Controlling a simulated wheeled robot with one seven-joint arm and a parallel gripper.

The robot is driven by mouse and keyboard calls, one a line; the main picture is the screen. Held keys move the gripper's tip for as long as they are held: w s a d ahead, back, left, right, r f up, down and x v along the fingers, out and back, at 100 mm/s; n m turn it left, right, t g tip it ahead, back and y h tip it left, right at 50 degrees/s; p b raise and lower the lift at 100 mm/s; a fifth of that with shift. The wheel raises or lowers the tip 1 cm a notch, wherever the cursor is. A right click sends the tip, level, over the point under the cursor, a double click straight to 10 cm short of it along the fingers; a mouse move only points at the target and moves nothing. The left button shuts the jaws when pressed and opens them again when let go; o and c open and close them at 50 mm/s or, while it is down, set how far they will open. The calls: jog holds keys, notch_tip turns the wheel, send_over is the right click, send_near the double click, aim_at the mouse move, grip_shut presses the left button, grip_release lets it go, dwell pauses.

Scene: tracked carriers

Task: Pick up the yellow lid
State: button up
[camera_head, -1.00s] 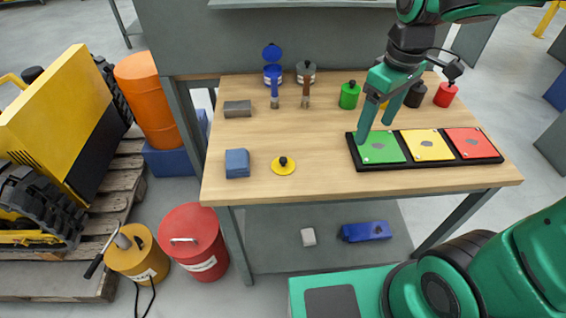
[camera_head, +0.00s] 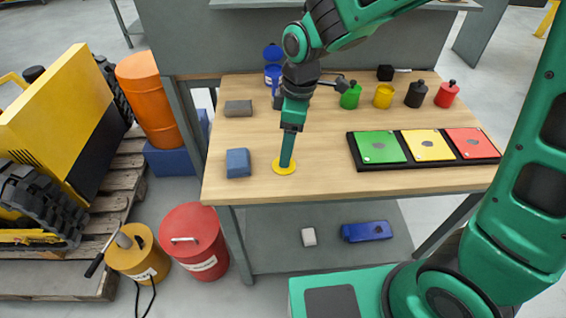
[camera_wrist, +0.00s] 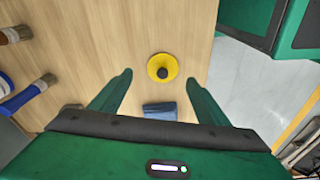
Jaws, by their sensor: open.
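The yellow lid (camera_head: 284,167) lies flat on the wooden table near its front edge. In the wrist view the lid (camera_wrist: 162,67) is a yellow disc with a black knob in the middle. My gripper (camera_head: 286,165) points down over the lid in the head view and hides its knob. In the wrist view my gripper (camera_wrist: 161,80) is open, its two green fingers wide apart. The lid appears just beyond the fingertips, between their lines, and nothing is held. I cannot tell the exact height of the fingertips above the lid.
A blue block (camera_head: 238,163) sits left of the lid. A grey block (camera_head: 238,108) lies behind it. A black tray (camera_head: 428,165) with green, yellow and red plates is at right. Several coloured containers stand at the back. The table (camera_head: 320,175) is clear between lid and tray.

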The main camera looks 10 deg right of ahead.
jog(key=f, duration=0.5)
jog(key=shift+s+a, duration=0.15)
jog(key=shift+a, duration=0.2)
jog(key=shift+r, duration=0.1)
jog(key=c, duration=1.1)
jog(key=shift+o, duration=0.2)
